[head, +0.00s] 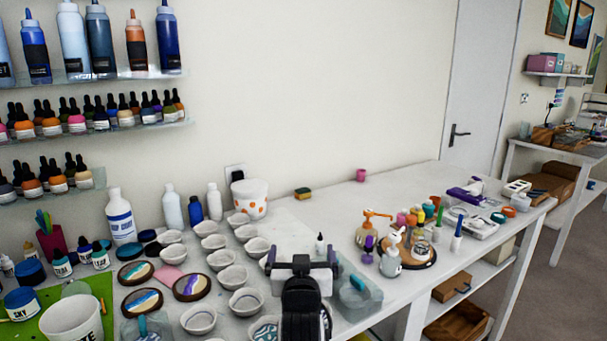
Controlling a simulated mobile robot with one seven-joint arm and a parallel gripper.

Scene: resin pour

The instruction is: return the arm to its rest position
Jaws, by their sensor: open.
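My gripper (302,257) shows at the bottom centre of the head view, at the end of my black arm. Its two fingers stand wide apart, with nothing visible between them. It is over the front part of the white worktable (330,215). White bowls (248,301) stand in rows just to its left. A clear bluish tub (358,297) is close to its right. A small white dropper bottle (320,244) with a black tip stands just beyond it. My arm hides part of the table's front.
Painted round coasters (192,287) and a white bucket (72,319) labelled WHITE are at the left. Shelves of bottles (95,123) hang above. A wooden turntable (418,256) with pumps and small bottles is at the right. The table's back middle is mostly clear around a sponge (303,193) and pink cup (360,175).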

